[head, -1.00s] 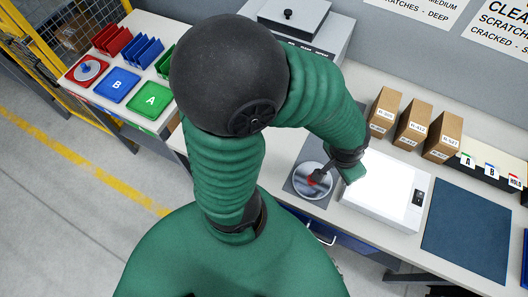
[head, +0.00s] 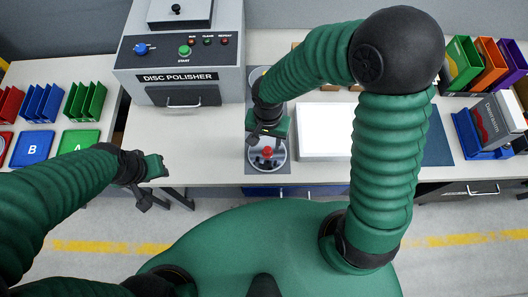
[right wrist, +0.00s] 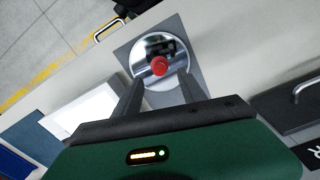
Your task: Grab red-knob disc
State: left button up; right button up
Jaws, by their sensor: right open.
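The red-knob disc (head: 278,158) is a shiny round mirror-like plate with a red knob (head: 267,152) at its middle. It lies on a grey mat on the bench; it also shows in the right wrist view (right wrist: 144,50). My right gripper (right wrist: 157,82) is open, its two dark fingers pointing at the disc with the red knob just beyond and between their tips. In the head view the right gripper (head: 267,136) hangs right by the knob and hides the disc's far part. My left gripper (head: 148,195) is away to the left, in front of the bench edge; its jaws are unclear.
A grey disc polisher (head: 180,65) stands behind left. A white lit panel (head: 325,130) lies close right of the disc. Blue (head: 33,148) and green (head: 78,142) trays sit at the left, coloured bins (head: 485,60) at the right. Bare bench lies left of the mat.

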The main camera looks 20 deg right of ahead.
aim_at(268, 149)
jog(key=f, duration=0.5)
jog(key=shift+w+d+f, duration=0.1)
jog(key=shift+d+f, duration=0.25)
jog(key=shift+a, duration=0.35)
jog(key=shift+c, duration=1)
jog(key=shift+r, duration=0.1)
jog(key=c, duration=0.5)
jog(key=shift+d, duration=0.2)
grip_shut()
